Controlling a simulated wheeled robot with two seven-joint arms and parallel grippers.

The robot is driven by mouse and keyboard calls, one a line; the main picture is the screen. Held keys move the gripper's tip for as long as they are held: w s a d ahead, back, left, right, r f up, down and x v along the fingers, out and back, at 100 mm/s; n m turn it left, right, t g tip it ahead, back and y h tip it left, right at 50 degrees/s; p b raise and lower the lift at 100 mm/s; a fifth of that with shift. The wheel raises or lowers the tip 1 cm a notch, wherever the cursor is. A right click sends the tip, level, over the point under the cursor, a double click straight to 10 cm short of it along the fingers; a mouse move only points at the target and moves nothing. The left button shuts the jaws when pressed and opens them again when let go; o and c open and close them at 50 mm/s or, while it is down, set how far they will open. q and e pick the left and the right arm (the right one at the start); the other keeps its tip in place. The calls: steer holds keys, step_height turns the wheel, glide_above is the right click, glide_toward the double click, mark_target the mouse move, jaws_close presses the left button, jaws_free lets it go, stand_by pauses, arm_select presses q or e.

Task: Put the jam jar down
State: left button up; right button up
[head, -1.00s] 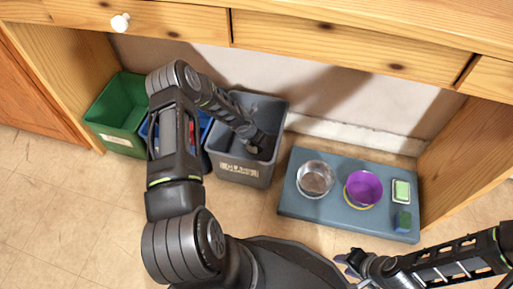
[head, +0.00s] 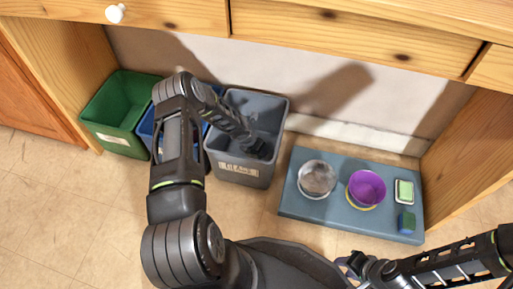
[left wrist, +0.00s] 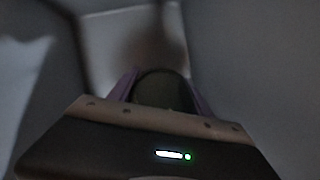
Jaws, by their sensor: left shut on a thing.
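My left arm reaches down into the grey bin (head: 240,172), which has a pale label on its front. My left gripper (left wrist: 163,80) is inside the bin, between its grey walls. Its two purple fingers are shut on a dark rounded thing, the jam jar (left wrist: 162,90), in the left wrist view. The jar is dim and mostly hidden by the gripper's body; I cannot tell whether it touches the bin floor. In the head view the jar is hidden. My right gripper (head: 352,264) is at the bottom, away from the bin; its jaws are too small to read.
A green bin (head: 115,112) and a blue bin (head: 146,132) stand left of the grey one. A blue-grey mat (head: 325,211) to the right bears a metal bowl (head: 317,178), a purple bowl (head: 366,187), a green-and-white item (head: 404,191) and a sponge (head: 406,222). Wooden drawers (head: 330,30) overhang the bins.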

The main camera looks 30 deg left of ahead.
arm_select(q)
steer(key=o, duration=1.5)
steer(key=shift+f, duration=0.1)
steer(key=shift+r+p, duration=0.45)
steer(key=shift+r, duration=0.05)
steer(key=p+v, duration=0.2)
steer(key=v, duration=1)
steer(key=shift+r, duration=0.15)
